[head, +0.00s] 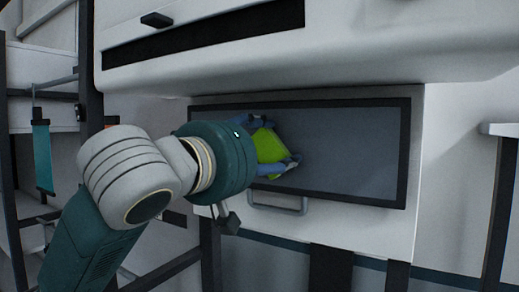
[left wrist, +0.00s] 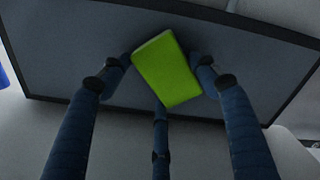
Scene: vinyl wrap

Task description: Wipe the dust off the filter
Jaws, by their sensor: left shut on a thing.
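The filter (head: 345,150) is a grey-blue rectangular panel in a dark frame on the front of a white cabinet. It also fills the upper part of the left wrist view (left wrist: 235,60). My left gripper (head: 272,146) is at the left part of the filter. Its blue fingers are shut on a bright green cloth or sponge (head: 267,147), which also shows in the left wrist view (left wrist: 167,70) between the fingertips. The green piece is close against the panel; I cannot tell whether it touches. No separate dust patches can be made out. My right gripper is not in view.
A metal handle (head: 278,203) sticks out below the filter's frame. A white housing (head: 340,65) overhangs the filter from above. A dark-framed rack with a hanging teal strip (head: 42,155) stands at the left. A white ledge (head: 500,129) juts in at the right.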

